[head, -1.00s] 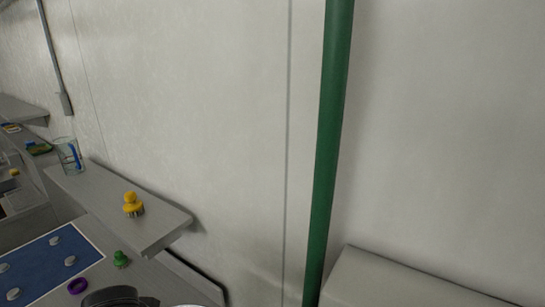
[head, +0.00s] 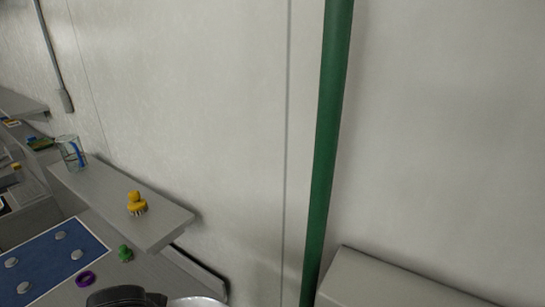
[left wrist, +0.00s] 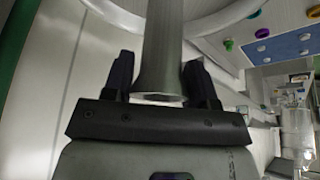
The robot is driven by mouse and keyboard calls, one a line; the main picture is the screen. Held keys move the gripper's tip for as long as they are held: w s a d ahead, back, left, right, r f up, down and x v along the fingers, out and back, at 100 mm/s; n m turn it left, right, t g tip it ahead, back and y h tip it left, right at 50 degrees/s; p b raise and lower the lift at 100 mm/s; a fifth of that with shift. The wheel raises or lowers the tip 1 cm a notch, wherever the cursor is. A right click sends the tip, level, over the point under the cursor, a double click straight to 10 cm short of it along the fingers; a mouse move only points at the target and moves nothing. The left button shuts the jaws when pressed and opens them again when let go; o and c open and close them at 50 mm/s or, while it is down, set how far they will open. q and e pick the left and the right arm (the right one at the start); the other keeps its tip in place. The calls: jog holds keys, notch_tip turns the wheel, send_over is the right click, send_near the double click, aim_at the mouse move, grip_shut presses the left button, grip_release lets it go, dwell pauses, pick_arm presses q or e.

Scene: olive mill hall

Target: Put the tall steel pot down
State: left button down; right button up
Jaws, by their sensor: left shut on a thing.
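My left gripper (left wrist: 160,82) is shut on the long grey handle of the tall steel pot (left wrist: 163,45), with one dark finger on each side of it. A pale curved rim, seemingly the pot's, arcs across the top of the left wrist view. In the head view only a small bright edge of the pot (head: 197,301) shows at the bottom, beside a dark part of my left arm. The pot's base, and whether it touches anything, is hidden. My right gripper is not in view.
A grey shelf (head: 120,205) holds a yellow brush (head: 137,204) and a glass jar (head: 72,153). Below it are a blue mat (head: 45,262) with several pale discs, a green knobbed item (head: 125,253) and a purple ring (head: 85,279). A green pipe (head: 325,150) runs down the wall.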

pick_arm(q)
jog(key=p+v, duration=0.1)
jog(key=v, duration=0.1)
jog(key=p+v, duration=0.2)
jog(key=w+p+v, duration=0.1)
jog(key=v, duration=0.2)
jog(key=shift+r+p, duration=0.25)
jog(key=shift+p, duration=0.1)
jog(key=shift+p+v, duration=0.8)
jog(key=shift+v, duration=0.15)
